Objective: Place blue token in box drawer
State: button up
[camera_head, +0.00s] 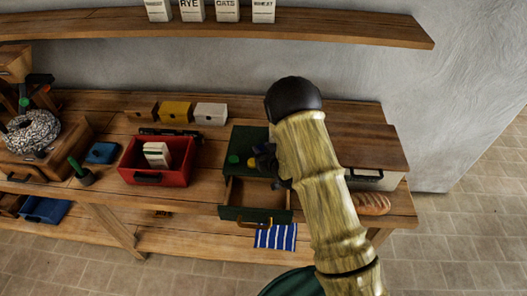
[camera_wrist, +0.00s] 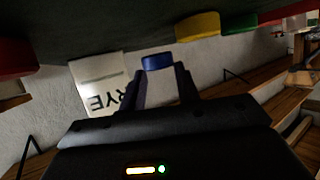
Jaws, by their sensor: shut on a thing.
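The dark green box (camera_head: 243,140) stands on the bench, and its drawer (camera_head: 256,213) is pulled open toward the front. The drawer looks empty where I can see into it. My gripper (camera_head: 265,160) is over the box top, mostly hidden by my arm in the head view. In the wrist view my gripper (camera_wrist: 160,75) is shut on the blue token (camera_wrist: 157,62), which is between the fingertips at the box surface; I cannot tell whether it still touches. A green token (camera_head: 234,159) and a yellow token (camera_head: 251,162) sit on the box top. The blue token is hidden in the head view.
A red open box (camera_head: 154,178) with pale cards stands left of the green box. Small drawer blocks (camera_head: 175,112) line the back. A bread loaf (camera_head: 371,204) lies at the right end. A shelf (camera_head: 340,26) runs above. A red piece (camera_wrist: 15,57) shows at the wrist view's left.

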jog(key=shift+w+d+f, duration=0.1)
jog(key=shift+d+f, duration=0.05)
jog(key=shift+f, duration=0.8)
jog(key=shift+f, duration=0.1)
jog(key=o, duration=1)
jog(key=shift+r, duration=0.2)
jog(key=shift+d, duration=0.1)
jog(key=b+v, duration=0.4)
jog(key=v, duration=0.7)
jog(key=shift+s, duration=0.4)
